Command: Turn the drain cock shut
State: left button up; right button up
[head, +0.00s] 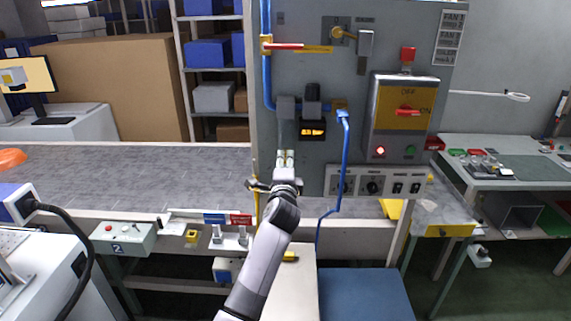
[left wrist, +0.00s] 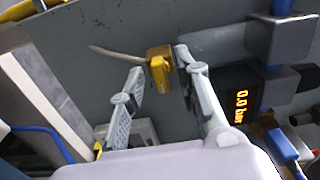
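The yellow drain cock (left wrist: 160,66) shows in the left wrist view between my fingertips, with a thin tan stem or lever running left from it. My left gripper (left wrist: 160,68) is open around it. The right finger is very near the cock, and I cannot tell whether it touches. A gap shows on the left finger's side. In the head view my left gripper (head: 285,160) is raised at the grey panel, below the grey filter body (head: 286,108), and it hides the cock. My right gripper is not in view.
A pressure display (left wrist: 240,104) right of the fingers reads 0.0 bar. A blue hose (head: 344,165) hangs to the right of my arm. A red-handled valve (head: 285,46) and a switch box (head: 402,110) are on the panel (head: 300,65). The conveyor (head: 120,175) lies left.

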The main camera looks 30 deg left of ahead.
pick_arm(q)
jog(key=shift+c, duration=2)
jog(key=shift+s, duration=0.1)
jog(key=c, duration=0.3)
grip_shut()
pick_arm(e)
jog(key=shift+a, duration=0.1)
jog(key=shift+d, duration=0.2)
